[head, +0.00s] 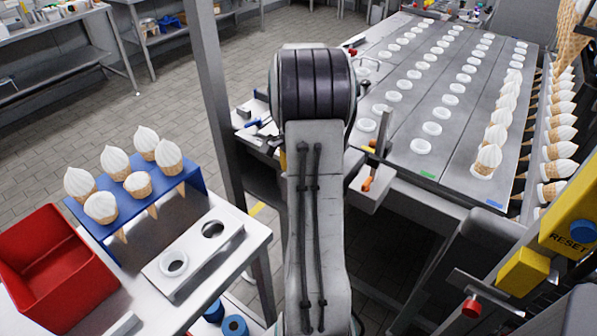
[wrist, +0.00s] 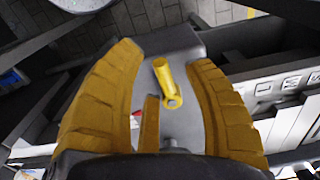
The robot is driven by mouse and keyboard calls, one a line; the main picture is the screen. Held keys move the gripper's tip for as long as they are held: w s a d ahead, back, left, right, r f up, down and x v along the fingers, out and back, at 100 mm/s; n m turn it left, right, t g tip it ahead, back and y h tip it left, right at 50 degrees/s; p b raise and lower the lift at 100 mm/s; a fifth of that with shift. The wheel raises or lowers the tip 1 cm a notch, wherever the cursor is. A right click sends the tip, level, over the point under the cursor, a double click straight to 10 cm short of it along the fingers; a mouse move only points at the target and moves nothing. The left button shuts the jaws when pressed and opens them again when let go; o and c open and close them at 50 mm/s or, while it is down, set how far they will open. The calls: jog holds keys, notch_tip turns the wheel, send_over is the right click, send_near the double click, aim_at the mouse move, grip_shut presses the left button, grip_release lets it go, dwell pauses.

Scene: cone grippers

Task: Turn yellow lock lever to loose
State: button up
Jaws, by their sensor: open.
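The yellow lock lever (wrist: 173,84) shows in the wrist view, on a grey metal surface (wrist: 183,125). It is a short yellow bar with a ring at its lower end. No contact shows. In the head view my arm (head: 315,200) reaches forward and hides my gripper and the lever.
A grey table (head: 460,110) with rows of white rings and several cones stands at the right. A blue cone rack (head: 190,180) and a red bin (head: 45,265) are at the left. A yellow RESET box (head: 570,230) is at the right.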

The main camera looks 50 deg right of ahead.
jog(key=shift+c, duration=0.2)
grip_shut()
jog(key=shift+w+m, duration=0.1)
jog(key=shift+m, duration=0.2)
jog(key=m, duration=0.1)
jog(key=w+m, duration=0.1)
jog(key=m, duration=0.1)
jog(key=shift+a+p, duration=0.1)
jog(key=shift+p, duration=0.25)
jog(key=m, duration=0.2)
jog(key=w+m, duration=0.1)
jog(key=m, duration=0.2)
jog(key=shift+d+p, duration=0.2)
jog(key=shift+p, duration=0.2)
jog(key=m, duration=0.3)
jog(key=w+m, duration=0.1)
jog(key=shift+d+m+p, duration=0.3)
jog(key=shift+d+p, duration=0.05)
jog(key=shift+d, duration=0.05)
jog(key=shift+w+d+m+p, duration=0.15)
jog(key=shift+d+m, duration=0.1)
jog(key=shift+m, duration=0.75)
jog(key=shift+w+d+m+p, duration=0.1)
jog(key=shift+d+m+p, duration=0.1)
jog(key=shift+m, duration=0.8)
jog(key=shift+f, duration=0.1)
